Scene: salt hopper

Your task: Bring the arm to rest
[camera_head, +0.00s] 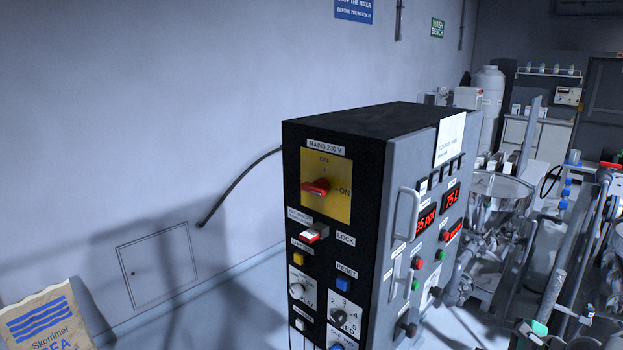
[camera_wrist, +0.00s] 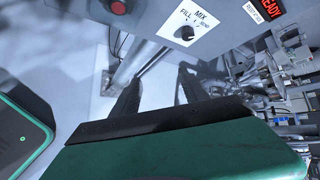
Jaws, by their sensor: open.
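My gripper (camera_wrist: 159,78) shows in the wrist view as two dark fingers standing apart, with pale floor visible between them. It is open and holds nothing. The fingers are close to the grey face of a control cabinet, below a FILL/MIX selector panel (camera_wrist: 188,27); I cannot tell whether they touch anything. I cannot make out my gripper or arm in the head view.
The black and grey control cabinet (camera_head: 335,125) stands at the centre of the head view, with a red mains switch (camera_head: 316,187) and lit red displays. A steel hopper (camera_head: 497,200) and pipework crowd the right. A paper sack (camera_head: 42,318) is at lower left.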

